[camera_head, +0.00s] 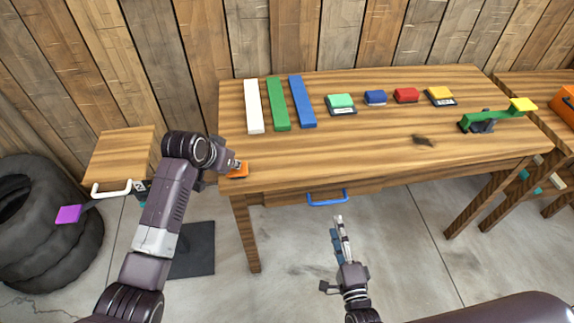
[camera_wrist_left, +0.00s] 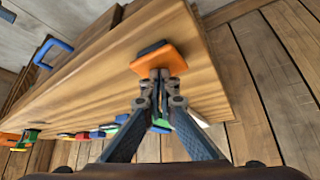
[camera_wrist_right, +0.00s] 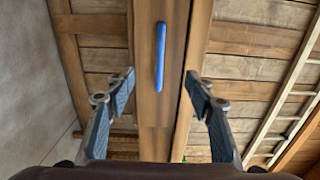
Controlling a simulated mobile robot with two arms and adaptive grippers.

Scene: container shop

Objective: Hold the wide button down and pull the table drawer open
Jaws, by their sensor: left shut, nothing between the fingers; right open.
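The wide orange button (camera_head: 239,171) is at the table's (camera_head: 300,165) front left corner; it also shows in the left wrist view (camera_wrist_left: 158,62). My left gripper (camera_head: 235,165) is shut and empty, its tips at the button. They look in contact with it, but I cannot tell how far it is pressed. The table drawer (camera_head: 288,198) has a blue bar handle (camera_head: 327,198) and looks closed. My right gripper (camera_head: 338,226) is open in front of and below the handle. In the right wrist view, the handle (camera_wrist_right: 160,56) lies ahead between the two fingers, apart from them.
Several coloured blocks and boards stand along the table's back, with a green lever (camera_head: 490,120) at the right. A small wooden cabinet (camera_head: 122,152) with a white handle and stacked tyres (camera_head: 40,235) are at the left. The floor before the drawer is clear.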

